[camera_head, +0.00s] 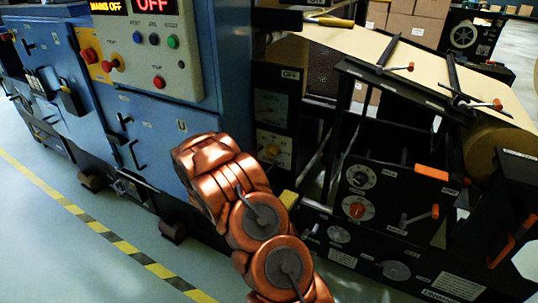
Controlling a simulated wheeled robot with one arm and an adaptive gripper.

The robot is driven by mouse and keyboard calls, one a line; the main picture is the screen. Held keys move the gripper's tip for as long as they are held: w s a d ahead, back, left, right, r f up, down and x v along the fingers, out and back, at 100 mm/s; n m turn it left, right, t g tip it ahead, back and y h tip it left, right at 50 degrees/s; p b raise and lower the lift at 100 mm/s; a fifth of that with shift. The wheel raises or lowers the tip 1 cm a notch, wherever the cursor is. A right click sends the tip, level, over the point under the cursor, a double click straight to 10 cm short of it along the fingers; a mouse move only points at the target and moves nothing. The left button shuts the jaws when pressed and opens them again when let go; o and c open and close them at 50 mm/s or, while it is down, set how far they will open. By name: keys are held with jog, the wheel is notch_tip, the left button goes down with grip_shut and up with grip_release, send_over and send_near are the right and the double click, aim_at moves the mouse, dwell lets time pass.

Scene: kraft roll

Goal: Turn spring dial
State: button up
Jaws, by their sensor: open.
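A black machine panel at the right holds several round dials, and I cannot read which of them is the spring dial. A grey dial (338,234) is lower left, and another grey dial (396,270) is lower right. My copper arm rises from the bottom centre, left of these dials and apart from them in the picture. No fingers of my gripper show.
A blue cabinet (160,135) with a control box (150,50) stands at the left. A kraft paper web (430,75) and roll (490,150) are at the right. Orange-handled levers (420,213) stick out near the dials. The floor (50,240) at lower left is open, with a striped line.

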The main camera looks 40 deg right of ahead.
aim_at(270, 154)
jog(key=shift+x, duration=1.5)
jog(key=shift+c, duration=0.4)
jog(key=c, duration=1.1)
jog(key=shift+o, duration=0.2)
